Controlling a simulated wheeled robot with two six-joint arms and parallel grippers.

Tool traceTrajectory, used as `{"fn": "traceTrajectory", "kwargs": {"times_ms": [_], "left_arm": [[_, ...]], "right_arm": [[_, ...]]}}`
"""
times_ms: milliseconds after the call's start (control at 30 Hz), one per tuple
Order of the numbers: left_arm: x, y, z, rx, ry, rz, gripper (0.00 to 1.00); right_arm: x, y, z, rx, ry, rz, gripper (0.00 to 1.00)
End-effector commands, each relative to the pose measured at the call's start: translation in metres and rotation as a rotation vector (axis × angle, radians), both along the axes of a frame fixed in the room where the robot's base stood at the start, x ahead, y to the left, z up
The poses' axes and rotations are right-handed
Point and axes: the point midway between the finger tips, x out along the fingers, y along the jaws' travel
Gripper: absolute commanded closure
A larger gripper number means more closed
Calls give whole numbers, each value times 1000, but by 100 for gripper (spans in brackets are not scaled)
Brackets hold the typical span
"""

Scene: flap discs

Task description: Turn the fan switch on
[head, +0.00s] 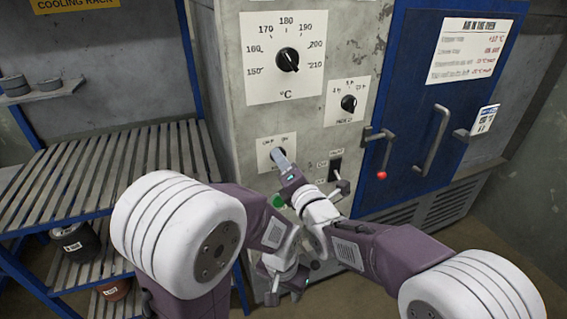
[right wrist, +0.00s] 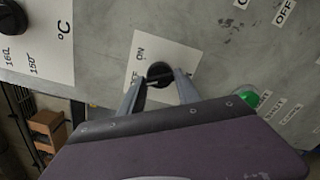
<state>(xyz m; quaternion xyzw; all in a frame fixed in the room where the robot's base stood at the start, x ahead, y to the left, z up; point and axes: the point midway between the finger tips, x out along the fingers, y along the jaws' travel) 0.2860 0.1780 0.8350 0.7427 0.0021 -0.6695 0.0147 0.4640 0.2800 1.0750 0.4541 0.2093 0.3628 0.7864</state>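A small plate (head: 263,160) with ON and a partly hidden second word is on the grey oven panel, low on its front. In the right wrist view its black rotary knob (right wrist: 160,73) sits between the fingertips of my right gripper (right wrist: 161,76). The fingers are apart, one on each side of the knob; I cannot tell whether they touch it. In the head view my right gripper (head: 279,158) covers most of this knob.
A temperature dial (head: 288,60) and a smaller dial (head: 349,103) are above. A green button (head: 277,201) is below the plate. The blue oven door (head: 415,90) with its handle (head: 432,140) is at right. A slatted cooling rack (head: 100,170) stands at left.

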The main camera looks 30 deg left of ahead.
Motion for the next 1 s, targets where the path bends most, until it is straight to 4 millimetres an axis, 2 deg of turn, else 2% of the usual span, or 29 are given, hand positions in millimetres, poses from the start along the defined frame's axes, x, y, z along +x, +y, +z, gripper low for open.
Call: {"fn": "traceTrajectory", "kwargs": {"times_ms": [367, 1000], "left_arm": [[0, 0, -11, 0, 0, 0, 64], [0, 0, -49, 0, 0, 0, 64]], "right_arm": [[0, 0, -2, 69, 77, 0, 100], [0, 0, -2, 441, 514, 1, 100]]}}
